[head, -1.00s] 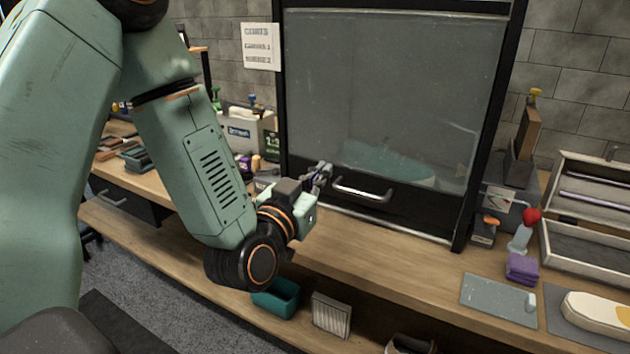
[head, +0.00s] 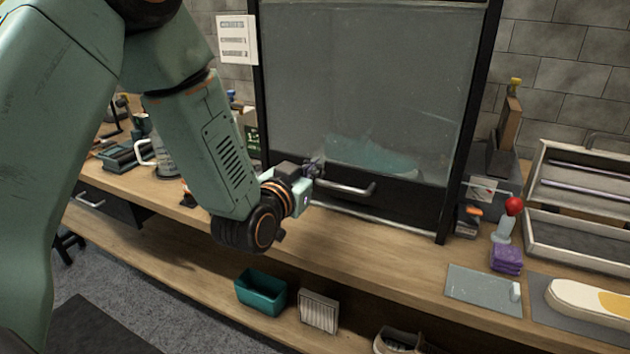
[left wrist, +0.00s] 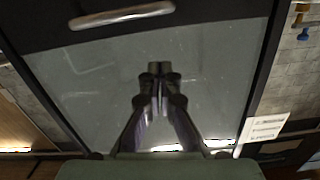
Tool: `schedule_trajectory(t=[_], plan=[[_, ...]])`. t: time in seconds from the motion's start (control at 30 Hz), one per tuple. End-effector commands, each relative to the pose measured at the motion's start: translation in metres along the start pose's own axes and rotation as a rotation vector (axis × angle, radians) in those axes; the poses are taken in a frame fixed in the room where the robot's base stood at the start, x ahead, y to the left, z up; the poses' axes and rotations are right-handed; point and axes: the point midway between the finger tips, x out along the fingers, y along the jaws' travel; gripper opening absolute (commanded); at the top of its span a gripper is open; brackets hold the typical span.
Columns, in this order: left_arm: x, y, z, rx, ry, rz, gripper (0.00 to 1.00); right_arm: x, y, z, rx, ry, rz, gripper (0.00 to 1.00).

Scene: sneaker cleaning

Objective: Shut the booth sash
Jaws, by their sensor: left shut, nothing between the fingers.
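The booth sash (head: 375,75) is a dusty glass pane in a black frame, with a black bottom rail and a bar handle (head: 347,188). The rail sits low, close to the counter; a pale strip shows under it, and I cannot tell whether a gap remains. A teal shoe (head: 372,157) shows dimly through the glass. My left gripper (head: 315,167) is shut and empty, beside the handle's left end; contact cannot be told. In the left wrist view its fingertips (left wrist: 160,68) are together before the glass, with the handle (left wrist: 122,15) apart from them. My right gripper is out of view.
The wooden counter (head: 400,258) is clear before the booth. At right are a purple cloth stack (head: 506,259), a red-tipped bottle (head: 505,222), a grey mat (head: 484,290) and a metal rack (head: 575,243). A teal bin (head: 262,292) is on the lower shelf.

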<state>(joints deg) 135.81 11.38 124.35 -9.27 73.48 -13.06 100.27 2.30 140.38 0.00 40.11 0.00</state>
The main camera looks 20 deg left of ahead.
Motion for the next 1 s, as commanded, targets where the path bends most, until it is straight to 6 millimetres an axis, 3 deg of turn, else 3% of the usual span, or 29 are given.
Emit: schedule_trajectory(t=[0.1,0.2,0.33,0.87,1.0], plan=[[0.020,0.000,0.001,0.000,0.002,-0.001,0.00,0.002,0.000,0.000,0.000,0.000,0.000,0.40],[0.022,-0.001,0.021,-0.003,-0.005,-0.003,0.00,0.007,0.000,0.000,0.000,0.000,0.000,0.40],[0.025,-0.002,0.033,-0.003,-0.002,-0.005,0.00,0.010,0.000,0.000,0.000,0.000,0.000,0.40],[0.026,-0.002,0.040,-0.002,0.000,-0.004,0.00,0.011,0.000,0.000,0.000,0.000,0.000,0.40],[0.027,-0.001,0.051,-0.002,-0.001,-0.004,0.00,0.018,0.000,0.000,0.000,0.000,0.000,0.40]])
